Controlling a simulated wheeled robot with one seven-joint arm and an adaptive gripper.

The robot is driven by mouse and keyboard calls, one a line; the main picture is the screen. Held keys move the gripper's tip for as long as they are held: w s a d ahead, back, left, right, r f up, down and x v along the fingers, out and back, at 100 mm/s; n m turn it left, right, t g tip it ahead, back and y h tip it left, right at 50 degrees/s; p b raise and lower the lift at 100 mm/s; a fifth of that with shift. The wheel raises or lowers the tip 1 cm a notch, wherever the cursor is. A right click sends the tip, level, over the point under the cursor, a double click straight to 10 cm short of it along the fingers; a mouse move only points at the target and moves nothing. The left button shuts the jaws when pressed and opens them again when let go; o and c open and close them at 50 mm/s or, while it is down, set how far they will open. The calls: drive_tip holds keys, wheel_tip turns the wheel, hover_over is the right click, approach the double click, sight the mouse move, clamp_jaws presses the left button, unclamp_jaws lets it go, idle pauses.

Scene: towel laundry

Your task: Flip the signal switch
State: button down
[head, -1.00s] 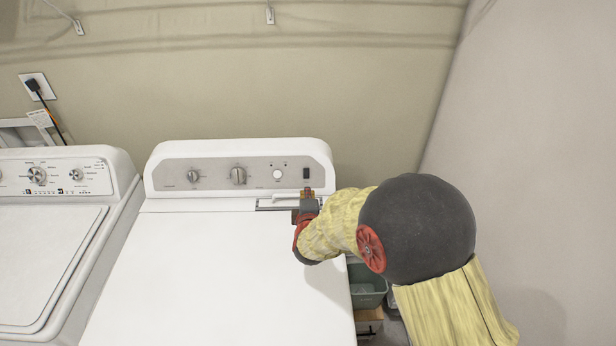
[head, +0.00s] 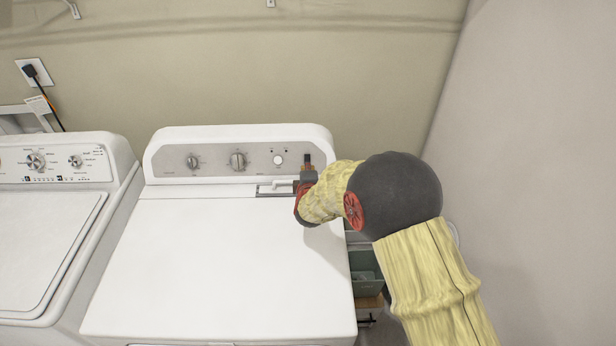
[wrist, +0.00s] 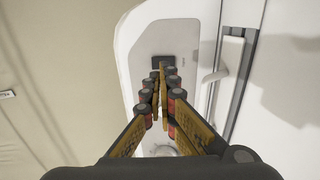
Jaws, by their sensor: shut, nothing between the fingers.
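The signal switch (head: 307,158) is a small dark rectangle at the right end of the grey control panel on the right-hand white machine. In the wrist view the dark switch (wrist: 162,60) sits just beyond my fingertips. My gripper (head: 307,170) is at the panel, right below the switch in the head view, and covers its lower part. In the wrist view my gripper (wrist: 163,74) has its fingertips together with nothing between them. I cannot tell whether the tips touch the switch or which way it is set.
The control panel (head: 216,164) also has two dials (head: 238,160) and a round button (head: 278,160). Another white machine (head: 45,240) stands at left. A wall (head: 540,180) rises at right.

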sight(307, 157)
drive_tip(key=shift+b+x, duration=0.5)
drive_tip(key=shift+x, duration=2.3)
drive_tip(key=shift+r+p, duration=0.1)
drive_tip(key=shift+p, duration=0.2)
drive_tip(key=p, duration=0.3)
drive_tip(key=shift+w+r+g, duration=0.3)
drive_tip(key=shift+w+g, duration=0.05)
drive_tip(key=shift+g, duration=0.05)
drive_tip(key=p, duration=0.2)
drive_tip(key=shift+g+p, duration=0.3)
drive_tip(key=shift+w+r+p, duration=0.1)
drive_tip(key=shift+p, duration=1)
drive_tip(key=shift+g, duration=0.3)
